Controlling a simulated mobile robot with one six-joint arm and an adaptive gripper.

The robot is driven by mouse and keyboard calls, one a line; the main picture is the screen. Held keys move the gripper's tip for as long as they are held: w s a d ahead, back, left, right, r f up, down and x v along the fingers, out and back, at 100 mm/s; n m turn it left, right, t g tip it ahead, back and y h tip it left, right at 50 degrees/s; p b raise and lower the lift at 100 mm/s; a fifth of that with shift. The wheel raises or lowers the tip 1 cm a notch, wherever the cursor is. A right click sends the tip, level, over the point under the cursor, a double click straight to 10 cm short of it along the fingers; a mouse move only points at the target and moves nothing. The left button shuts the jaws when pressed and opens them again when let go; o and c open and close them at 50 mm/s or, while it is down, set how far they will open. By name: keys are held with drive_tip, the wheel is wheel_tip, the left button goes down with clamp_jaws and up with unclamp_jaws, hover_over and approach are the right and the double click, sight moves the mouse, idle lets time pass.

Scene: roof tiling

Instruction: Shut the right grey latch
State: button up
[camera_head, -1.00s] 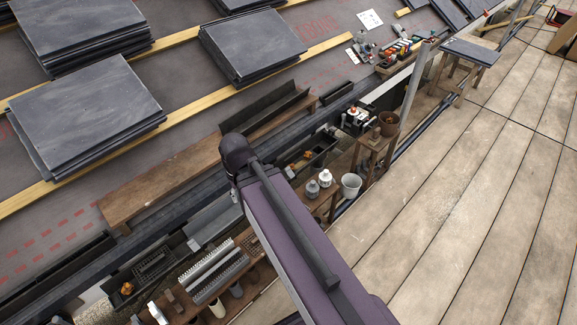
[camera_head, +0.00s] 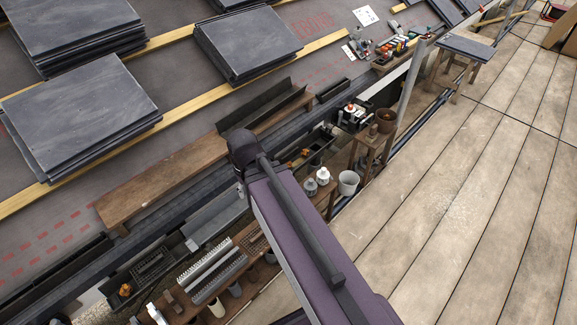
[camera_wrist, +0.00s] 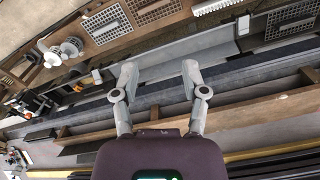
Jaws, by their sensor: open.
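My gripper (camera_wrist: 160,68) shows in the wrist view with its two grey fingers spread and nothing between them. It is over the long grey gutter (camera_wrist: 190,52) and the dark eave rails; I cannot tell its height or any contact. I cannot make out a grey latch for certain. A small pale fitting (camera_wrist: 243,24) sits on the gutter, and it also shows in the head view (camera_head: 192,244). Another small pale fitting (camera_wrist: 96,76) with orange beside it sits at the gutter's other end.
A wooden plank (camera_head: 165,172) lies along the roof edge, with stacked slates (camera_head: 80,110) above it. The plank deck (camera_head: 470,200) at right is clear.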

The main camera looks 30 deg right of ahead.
drive_tip(key=shift+d, duration=0.2)
drive_tip(key=shift+o, duration=1.4)
drive_tip(key=shift+d, duration=0.1)
drive_tip(key=w+d+f+n+t+b, duration=0.1)
drive_tip(key=w+d+f+b, duration=0.3)
drive_tip(key=w+d, duration=0.2)
drive_tip(key=w+d+f+n+t+y+b, duration=0.1)
drive_tip(key=w+d+f+t+b, duration=0.1)
drive_tip(key=w+d+f+b, duration=0.2)
drive_tip(key=w+d+f+n+t+b, duration=0.1)
drive_tip(key=w+d+f+b, duration=0.4)
drive_tip(key=w+d, duration=0.5)
drive_tip(key=d+b, duration=0.1)
drive_tip(key=d, duration=0.4)
drive_tip(key=shift+d+n, duration=0.25)
drive_tip(key=shift+n, duration=0.15)
drive_tip(key=shift+w+f+b, duration=0.15)
drive_tip(key=shift+b, duration=0.2)
drive_tip(key=b+x, duration=0.8)
drive_tip(key=x, duration=0.1)
drive_tip(key=b+x, duration=0.4)
drive_tip(key=shift+w+a+f, duration=0.15)
drive_tip(key=shift+w+a, duration=0.15)
drive_tip(key=shift+a, duration=0.05)
